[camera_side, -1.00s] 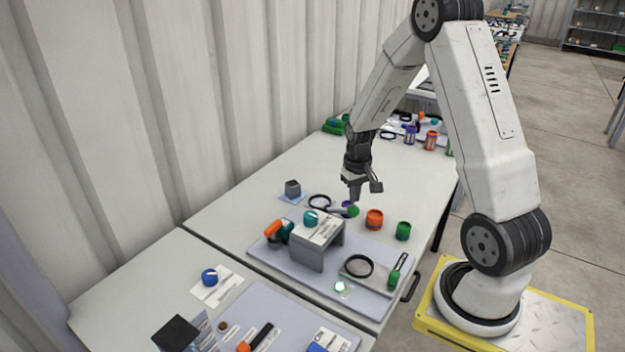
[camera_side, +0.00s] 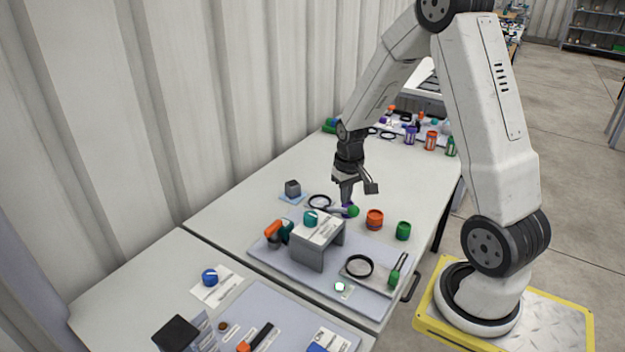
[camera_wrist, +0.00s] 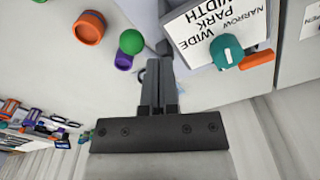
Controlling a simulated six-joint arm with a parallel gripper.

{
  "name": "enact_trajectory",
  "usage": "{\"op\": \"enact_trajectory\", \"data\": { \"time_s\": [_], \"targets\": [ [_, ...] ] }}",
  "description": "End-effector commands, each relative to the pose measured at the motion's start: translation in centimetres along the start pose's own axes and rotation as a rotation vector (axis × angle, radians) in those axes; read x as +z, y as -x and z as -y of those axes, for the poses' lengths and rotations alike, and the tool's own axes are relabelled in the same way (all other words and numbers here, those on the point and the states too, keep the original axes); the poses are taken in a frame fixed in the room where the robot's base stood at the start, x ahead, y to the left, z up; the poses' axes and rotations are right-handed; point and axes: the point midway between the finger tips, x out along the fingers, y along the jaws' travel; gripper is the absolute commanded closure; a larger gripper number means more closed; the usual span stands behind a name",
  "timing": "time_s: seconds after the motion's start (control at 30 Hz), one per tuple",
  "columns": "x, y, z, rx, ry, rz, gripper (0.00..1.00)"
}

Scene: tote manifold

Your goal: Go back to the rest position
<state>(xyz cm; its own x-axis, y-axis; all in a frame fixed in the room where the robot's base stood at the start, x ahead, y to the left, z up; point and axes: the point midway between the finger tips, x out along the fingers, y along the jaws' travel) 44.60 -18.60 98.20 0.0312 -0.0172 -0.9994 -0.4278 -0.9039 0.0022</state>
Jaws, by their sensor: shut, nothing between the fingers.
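My gripper (camera_side: 347,202) is shut with nothing between its fingers. It points down over the white table, close to a purple piece (camera_side: 348,212) and a green ball (camera_side: 354,211); I cannot tell from the side whether it touches them. In the wrist view my gripper (camera_wrist: 163,60) appears beside the green ball (camera_wrist: 131,41) and the purple piece (camera_wrist: 123,61), with a visible gap between.
A grey stand (camera_side: 310,250) with a labelled top and a teal knob (camera_wrist: 227,51) is close by. An orange container (camera_side: 374,219) and a green container (camera_side: 403,231) stand to the right. A corrugated wall (camera_side: 200,100) runs along the left. Space above the table is open.

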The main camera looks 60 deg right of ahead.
Motion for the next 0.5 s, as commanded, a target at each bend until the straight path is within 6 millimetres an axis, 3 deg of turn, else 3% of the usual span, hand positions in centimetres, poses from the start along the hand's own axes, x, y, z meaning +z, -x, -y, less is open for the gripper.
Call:
{"op": "enact_trajectory", "data": {
  "time_s": [0.3, 0.5],
  "targets": [
    [5.4, 3.6, 9.0, -0.018, 0.229, -0.100, 1.00],
    [9.7, 5.1, 12.7, -0.041, 0.360, -0.159, 1.00]
  ]
}}
